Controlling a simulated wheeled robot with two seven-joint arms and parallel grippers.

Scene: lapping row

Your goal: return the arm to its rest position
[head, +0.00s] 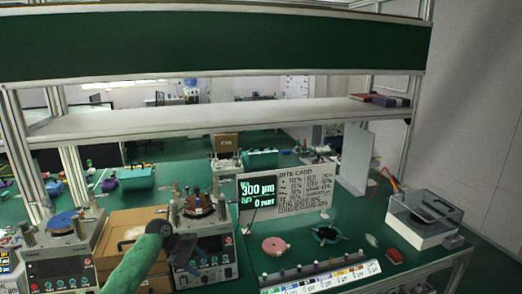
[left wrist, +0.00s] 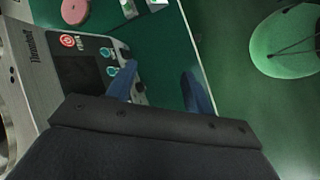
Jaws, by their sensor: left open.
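My left arm (head: 140,265) comes in from the bottom left of the head view, with a green sleeve and a dark wrist. My left gripper (head: 182,252) is in front of the middle lapping machine (head: 215,262), near its front panel. In the left wrist view the two blue fingers of this gripper (left wrist: 157,88) stand apart with nothing between them. Beneath them are the machine's panel edge (left wrist: 85,65) and the green bench top. I cannot tell whether the gripper touches the machine. My right gripper is in neither view.
A display (head: 258,195), a pink disc (head: 274,246), a strip of small pieces (head: 320,277) and a clear-sided box (head: 424,218) are to the right. A long shelf (head: 220,116) crosses above.

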